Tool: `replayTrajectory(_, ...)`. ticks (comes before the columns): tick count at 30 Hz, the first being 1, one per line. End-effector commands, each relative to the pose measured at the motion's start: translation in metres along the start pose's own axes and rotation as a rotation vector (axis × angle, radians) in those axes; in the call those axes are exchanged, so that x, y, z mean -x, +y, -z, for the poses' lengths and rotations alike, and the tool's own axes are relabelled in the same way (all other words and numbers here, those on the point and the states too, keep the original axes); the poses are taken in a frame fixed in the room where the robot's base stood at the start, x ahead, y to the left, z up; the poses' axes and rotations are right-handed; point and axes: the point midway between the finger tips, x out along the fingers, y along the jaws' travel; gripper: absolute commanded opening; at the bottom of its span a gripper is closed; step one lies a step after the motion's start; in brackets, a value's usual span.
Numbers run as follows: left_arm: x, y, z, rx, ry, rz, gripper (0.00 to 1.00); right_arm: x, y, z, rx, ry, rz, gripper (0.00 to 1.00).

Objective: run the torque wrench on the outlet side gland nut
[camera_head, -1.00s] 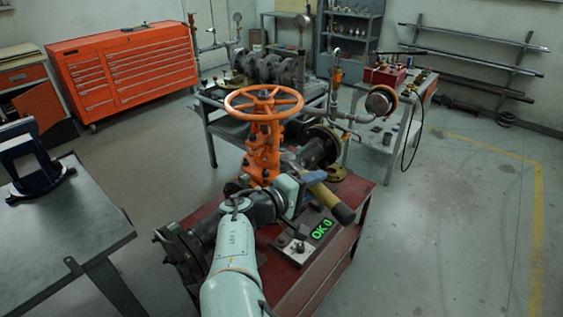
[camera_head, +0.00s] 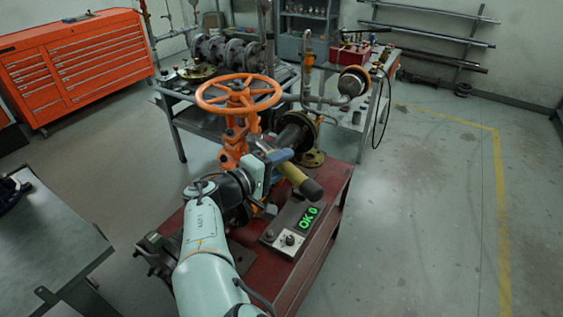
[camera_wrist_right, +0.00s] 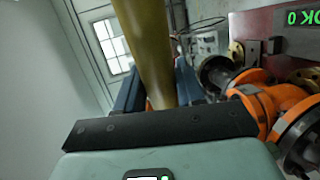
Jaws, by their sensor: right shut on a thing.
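The orange gate valve (camera_head: 234,140) stands upright on the red bench, its handwheel (camera_head: 239,92) on top. My right gripper (camera_head: 274,162) is shut on the torque wrench (camera_head: 297,181), just in front of the valve's pipe. The wrench's yellow-brown grip ends in a dark cap that points right and down. In the wrist view the wrench (camera_wrist_right: 146,45) runs up between the two blue fingers (camera_wrist_right: 158,88), with the orange valve body (camera_wrist_right: 282,103) to the right. I cannot make out the outlet side gland nut or the wrench's head. My left gripper is not in view.
A box with a green "OK 0" display (camera_head: 310,217) sits on the red bench (camera_head: 325,250) beside the wrench. A dark flange (camera_head: 298,132) and grey piping (camera_head: 330,102) stand behind. A grey table (camera_head: 50,240) is at left. Open floor lies right.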

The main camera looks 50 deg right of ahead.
Motion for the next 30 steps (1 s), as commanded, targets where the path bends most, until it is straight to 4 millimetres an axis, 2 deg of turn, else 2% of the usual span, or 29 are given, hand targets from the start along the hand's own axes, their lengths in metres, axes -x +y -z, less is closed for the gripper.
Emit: replayTrajectory(30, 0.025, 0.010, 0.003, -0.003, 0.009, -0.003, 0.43, -0.009, 0.004, 0.060, -0.002, 0.000, -0.006, 0.00)
